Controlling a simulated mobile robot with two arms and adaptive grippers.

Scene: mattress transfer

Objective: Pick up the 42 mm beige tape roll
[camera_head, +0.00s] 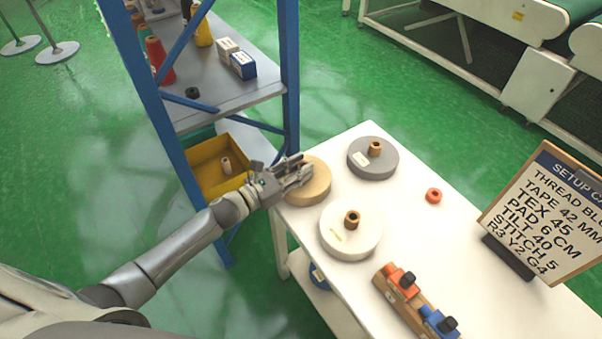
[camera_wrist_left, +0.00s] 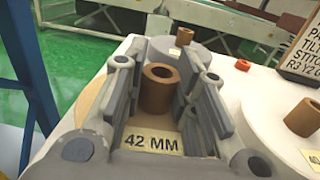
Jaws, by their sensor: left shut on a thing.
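The beige tape roll (camera_head: 318,190) lies flat at the near left corner of the white table, partly hidden under my left gripper (camera_head: 303,171). In the left wrist view its brown core (camera_wrist_left: 159,88) stands up between the fingers of my left gripper (camera_wrist_left: 165,85), and a label reading "42 MM" (camera_wrist_left: 152,143) shows in front of it. The fingers are shut on the core from both sides. The roll appears to rest on the table. My right gripper is in neither view.
A grey roll (camera_head: 373,160) and a white roll (camera_head: 350,232) lie close by on the white table (camera_head: 405,215). A small orange ring (camera_head: 433,195), a setup card (camera_head: 548,212) and a wooden block with clamps (camera_head: 400,295) stand farther right. A blue-framed shelf (camera_head: 290,75) rises just behind the gripper.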

